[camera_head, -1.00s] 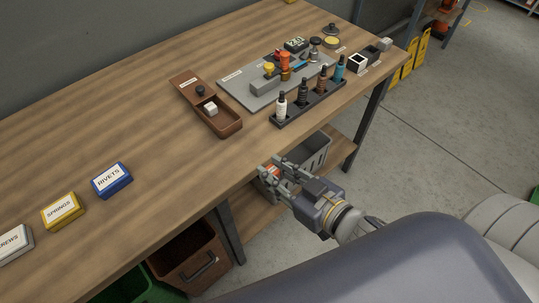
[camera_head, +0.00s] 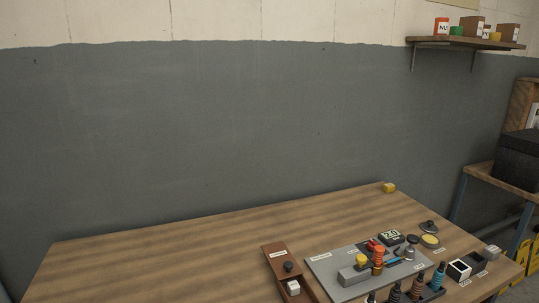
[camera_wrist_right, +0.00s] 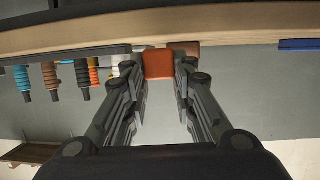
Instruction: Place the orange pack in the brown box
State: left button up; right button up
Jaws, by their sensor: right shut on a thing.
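The orange pack (camera_wrist_right: 158,64) shows in the right wrist view as a small orange-red block between my fingertips. My right gripper (camera_wrist_right: 159,76) is shut on it, in front of the table's edge; the scene appears upside down there. My right gripper is outside the head view. My left gripper is in neither current view. Brown boxes (camera_head: 471,27) and (camera_head: 508,33) stand on the wall shelf in the head view; I cannot tell whether either is the task's box. A brown lidded tray (camera_head: 283,262) lies on the table.
The wooden table (camera_head: 170,265) is bare at its left. A grey board (camera_head: 330,265) with small parts and a row of bottle-like tools (camera_head: 416,286) occupy its right. A blue block (camera_wrist_right: 299,44) shows in the wrist view. A black case (camera_head: 516,160) stands at the right.

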jog(key=shift+w+d+f+n+y, duration=0.15)
jog(key=shift+w+d+n+y, duration=0.25)
jog(key=shift+w+d+y, duration=0.25)
jog(key=shift+w+a+r+n+g+y, duration=0.2)
jog(key=shift+w+r+n+g+y, duration=0.35)
jog(key=shift+r+n+y, duration=0.2)
notch_tip(320, 180, up, 9)
jog(key=s+a+n+g+y, duration=0.1)
jog(key=a+n+g+y, duration=0.1)
jog(key=n+g+y, duration=0.2)
jog(key=shift+s+a+r+n+y, duration=0.2)
jog(key=shift+a+n+y, duration=0.1)
jog(key=shift+n+y, duration=0.35)
